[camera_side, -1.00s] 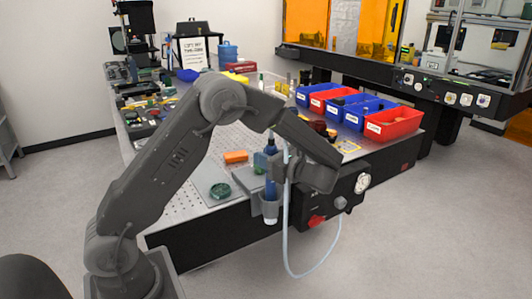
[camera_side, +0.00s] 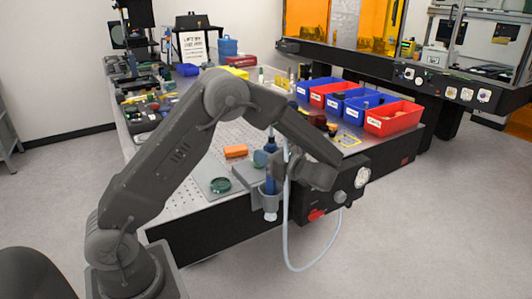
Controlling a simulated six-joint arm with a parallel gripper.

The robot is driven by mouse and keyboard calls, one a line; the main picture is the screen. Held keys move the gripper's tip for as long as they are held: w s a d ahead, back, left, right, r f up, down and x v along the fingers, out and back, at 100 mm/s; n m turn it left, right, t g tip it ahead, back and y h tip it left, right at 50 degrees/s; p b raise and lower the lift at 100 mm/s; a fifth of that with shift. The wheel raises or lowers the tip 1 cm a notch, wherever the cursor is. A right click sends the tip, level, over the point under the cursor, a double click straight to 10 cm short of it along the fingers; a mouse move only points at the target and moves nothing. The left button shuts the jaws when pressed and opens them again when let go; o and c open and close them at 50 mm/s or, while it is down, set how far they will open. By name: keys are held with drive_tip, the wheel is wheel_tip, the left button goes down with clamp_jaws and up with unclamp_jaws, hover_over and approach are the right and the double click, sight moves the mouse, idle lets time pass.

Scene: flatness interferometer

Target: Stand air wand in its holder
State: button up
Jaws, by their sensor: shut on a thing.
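The air wand (camera_side: 270,160), blue with a dark upper part, stands close to upright at the front edge of the bench. Its lower end is in or directly over the grey holder (camera_side: 268,200) fixed to that edge. A pale part shows below the holder. A white hose (camera_side: 287,235) loops down beside it and back up toward the black box. My gripper (camera_side: 278,172) is at the wand's upper body, shut on it, coming from the right. My fingers and wrist hide part of the wand, and how deep it sits is too small to tell.
A black control box (camera_side: 338,192) with a red knob is on the bench front, right of the holder. A green round dish (camera_side: 220,185) and an orange block (camera_side: 235,151) lie to the left. Red and blue bins (camera_side: 392,120) stand behind right. The floor in front is clear.

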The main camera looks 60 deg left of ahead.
drive_tip(key=shift+f, duration=0.65)
drive_tip(key=o, duration=1)
drive_tip(key=v, duration=0.7)
drive_tip(key=shift+d, duration=0.25)
